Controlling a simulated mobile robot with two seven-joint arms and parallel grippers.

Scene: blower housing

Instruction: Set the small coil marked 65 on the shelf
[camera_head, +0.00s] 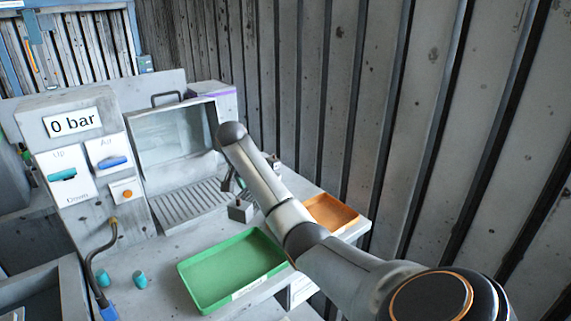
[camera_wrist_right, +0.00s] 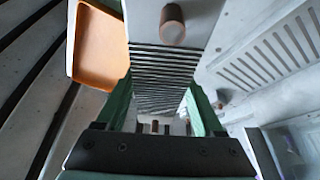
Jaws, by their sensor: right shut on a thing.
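In the right wrist view my right gripper (camera_wrist_right: 158,95) has its green fingers on either side of a finned coil. The coil (camera_wrist_right: 165,62) has dark and light stripes, a grey end plate and a brown round stub. No number 65 can be read on it. In the head view my right arm reaches in from the lower right and largely hides its gripper (camera_head: 232,184). A small grey block (camera_head: 240,209) shows below it, probably the held coil. A slotted grey ledge (camera_head: 188,203) lies to its left, below a clear-fronted chamber; I cannot tell whether it is the shelf.
A green tray (camera_head: 232,270) lies at the bench front. An orange tray (camera_head: 333,212) sits behind my arm and also shows in the wrist view (camera_wrist_right: 98,45). A control panel (camera_head: 92,165) reading 0 bar stands left. A corrugated wall (camera_head: 340,80) closes the right side.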

